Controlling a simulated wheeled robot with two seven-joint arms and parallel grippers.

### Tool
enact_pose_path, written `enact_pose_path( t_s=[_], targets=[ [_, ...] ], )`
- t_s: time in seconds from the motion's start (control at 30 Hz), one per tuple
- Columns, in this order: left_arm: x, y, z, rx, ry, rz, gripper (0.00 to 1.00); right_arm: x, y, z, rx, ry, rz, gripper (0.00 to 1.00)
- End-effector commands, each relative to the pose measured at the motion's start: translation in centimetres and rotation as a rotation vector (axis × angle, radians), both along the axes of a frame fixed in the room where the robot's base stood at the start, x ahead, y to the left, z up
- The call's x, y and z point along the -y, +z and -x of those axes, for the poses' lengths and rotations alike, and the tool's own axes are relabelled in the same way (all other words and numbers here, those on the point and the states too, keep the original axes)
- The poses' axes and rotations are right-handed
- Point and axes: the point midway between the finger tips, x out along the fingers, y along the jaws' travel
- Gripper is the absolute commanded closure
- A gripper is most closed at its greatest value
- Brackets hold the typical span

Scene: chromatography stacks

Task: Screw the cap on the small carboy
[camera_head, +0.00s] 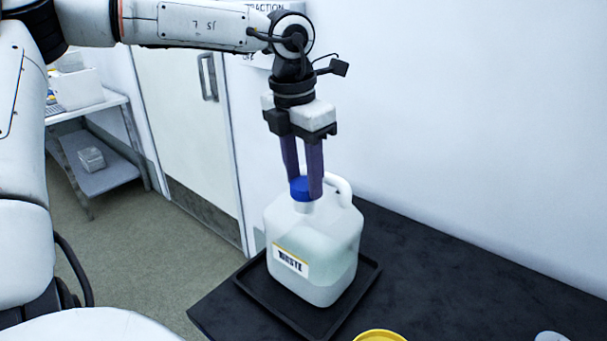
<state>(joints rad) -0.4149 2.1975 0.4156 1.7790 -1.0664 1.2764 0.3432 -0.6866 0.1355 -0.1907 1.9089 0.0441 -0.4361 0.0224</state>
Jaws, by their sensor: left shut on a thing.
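The small carboy (333,240) is a translucent white jug with a "WASTE" label, a handle at its right and liquid inside. It stands upright in a black tray (262,294) on the dark bench. The blue cap (298,189) sits at the mouth of the carboy; I cannot tell how tightly it is seated. My left gripper (303,190) points straight down above the carboy, its purple fingers shut on the blue cap. One finger hides part of the cap. My right gripper is not in view.
A dark bench (440,275) runs along the white wall, with clear room right of the tray. A yellow round object (380,336) shows at the bottom edge, and a small pale object (551,337) at bottom right. A shelf cart (110,178) and a door (185,110) are behind at left.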

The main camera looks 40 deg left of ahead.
Motion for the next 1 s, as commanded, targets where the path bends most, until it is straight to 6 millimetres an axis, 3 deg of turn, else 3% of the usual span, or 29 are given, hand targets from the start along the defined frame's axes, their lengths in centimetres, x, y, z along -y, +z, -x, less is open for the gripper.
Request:
enact_pose_path(
  t_s=[1.0],
  targets=[
    [0.0, -1.9, 0.0, 0.001, 0.000, 0.000, 0.82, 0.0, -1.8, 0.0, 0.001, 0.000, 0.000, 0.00]
  ],
)
